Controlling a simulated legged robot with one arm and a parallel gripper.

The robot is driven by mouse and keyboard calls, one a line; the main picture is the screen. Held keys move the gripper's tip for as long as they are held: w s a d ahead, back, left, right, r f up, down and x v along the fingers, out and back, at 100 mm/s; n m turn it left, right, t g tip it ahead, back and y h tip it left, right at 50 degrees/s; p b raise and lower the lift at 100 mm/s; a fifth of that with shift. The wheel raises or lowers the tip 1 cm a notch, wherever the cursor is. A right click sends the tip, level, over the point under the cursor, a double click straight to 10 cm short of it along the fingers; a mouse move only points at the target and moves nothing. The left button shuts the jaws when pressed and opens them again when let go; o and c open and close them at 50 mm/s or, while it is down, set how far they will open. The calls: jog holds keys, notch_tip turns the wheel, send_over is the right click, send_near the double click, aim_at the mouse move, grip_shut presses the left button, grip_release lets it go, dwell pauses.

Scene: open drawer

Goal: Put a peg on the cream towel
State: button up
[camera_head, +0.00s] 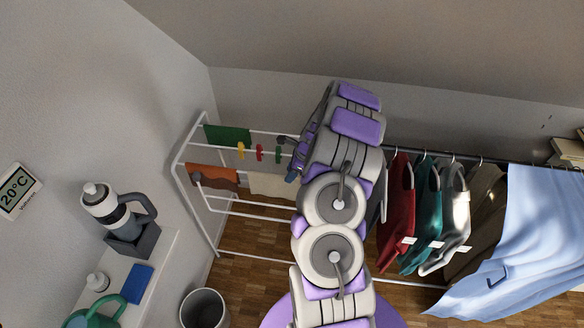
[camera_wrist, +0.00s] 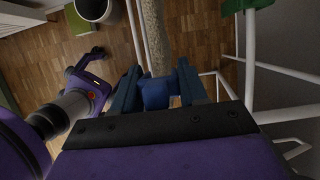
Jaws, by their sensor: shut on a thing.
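The cream towel (camera_head: 270,185) hangs over a bar of the white drying rack, partly behind my arm. In the wrist view the cream towel (camera_wrist: 155,38) shows nearly edge-on as a narrow speckled strip. My gripper (camera_wrist: 157,88) is shut on a blue peg (camera_wrist: 155,95), which lies in line with the strip's near end. I cannot tell whether the peg is around the towel or just short of it. In the head view my arm hides most of the gripper. A yellow peg (camera_head: 240,151), a red peg (camera_head: 259,152) and a green peg (camera_head: 278,154) sit on a rack bar.
A green towel (camera_head: 227,135) and an orange towel (camera_head: 212,177) hang on the white rack (camera_head: 218,240). Clothes on hangers (camera_head: 425,215) and a light-blue cloth (camera_head: 520,245) are at the right. A grey bin (camera_head: 203,308) stands at the lower left.

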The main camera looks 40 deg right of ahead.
aim_at(276, 186)
jog(key=shift+f, duration=1.9)
jog(key=o, duration=1.1)
jog(key=shift+r, duration=0.1)
